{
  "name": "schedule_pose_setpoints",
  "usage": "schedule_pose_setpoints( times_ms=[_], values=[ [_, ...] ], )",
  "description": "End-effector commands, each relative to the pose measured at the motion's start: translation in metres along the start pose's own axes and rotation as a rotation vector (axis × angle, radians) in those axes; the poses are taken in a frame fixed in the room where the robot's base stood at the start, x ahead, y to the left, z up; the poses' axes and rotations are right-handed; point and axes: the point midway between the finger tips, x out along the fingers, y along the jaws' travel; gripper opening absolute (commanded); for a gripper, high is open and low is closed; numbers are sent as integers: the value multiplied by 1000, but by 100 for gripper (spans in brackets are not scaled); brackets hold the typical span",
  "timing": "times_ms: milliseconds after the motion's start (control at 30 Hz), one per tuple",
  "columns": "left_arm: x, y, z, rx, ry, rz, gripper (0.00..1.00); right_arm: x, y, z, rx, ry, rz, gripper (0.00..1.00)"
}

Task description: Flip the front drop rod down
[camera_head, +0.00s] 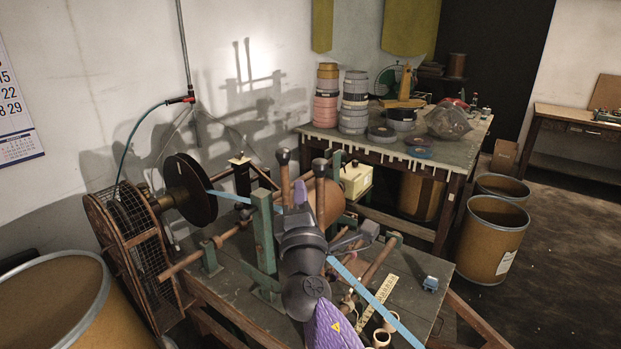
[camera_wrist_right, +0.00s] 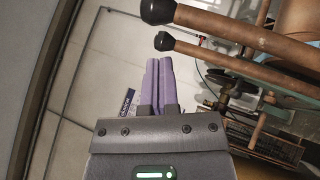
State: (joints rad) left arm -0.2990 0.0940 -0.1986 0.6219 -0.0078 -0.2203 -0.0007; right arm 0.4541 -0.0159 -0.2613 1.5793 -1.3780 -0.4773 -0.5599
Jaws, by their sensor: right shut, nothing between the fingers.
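Two wooden rods with black end knobs stand upright on the winding machine, a left one (camera_head: 284,182) and a right one (camera_head: 320,195). Both rods also show in the right wrist view, a nearer thick one (camera_wrist_right: 245,30) and one beyond it (camera_wrist_right: 225,62). I cannot tell which is the front drop rod. My right gripper (camera_head: 299,190) is shut and empty, its fingers pointing up between the two rods in the head view. In the wrist view its purple fingers (camera_wrist_right: 159,78) lie together, left of the rods, apart from them. My left gripper is not in view.
Blue tape (camera_head: 231,196) runs from a dark reel (camera_head: 190,190) across the machine. A wire cage (camera_head: 125,255) and a large drum (camera_head: 60,300) stand left. A table (camera_head: 445,150) with stacked tape rolls (camera_head: 354,103) is behind.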

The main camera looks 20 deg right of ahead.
Motion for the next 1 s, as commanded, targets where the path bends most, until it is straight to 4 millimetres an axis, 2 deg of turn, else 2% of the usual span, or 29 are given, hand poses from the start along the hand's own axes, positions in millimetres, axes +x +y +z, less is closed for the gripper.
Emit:
schedule_pose_setpoints(
  times_ms=[33,200,333,667,833,1000],
  values=[
    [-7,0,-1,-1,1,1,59,6,4,7,-1,-1,0,0],
    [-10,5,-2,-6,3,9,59,16,2,16,0,0,0,0],
    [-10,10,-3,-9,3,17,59,17,1,18,1,0,0,0],
    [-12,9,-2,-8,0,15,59,20,0,19,3,1,-5,0],
    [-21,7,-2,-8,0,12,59,36,-5,30,28,3,-45,0],
    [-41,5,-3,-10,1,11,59,64,-16,52,93,0,-130,0]
  ],
)
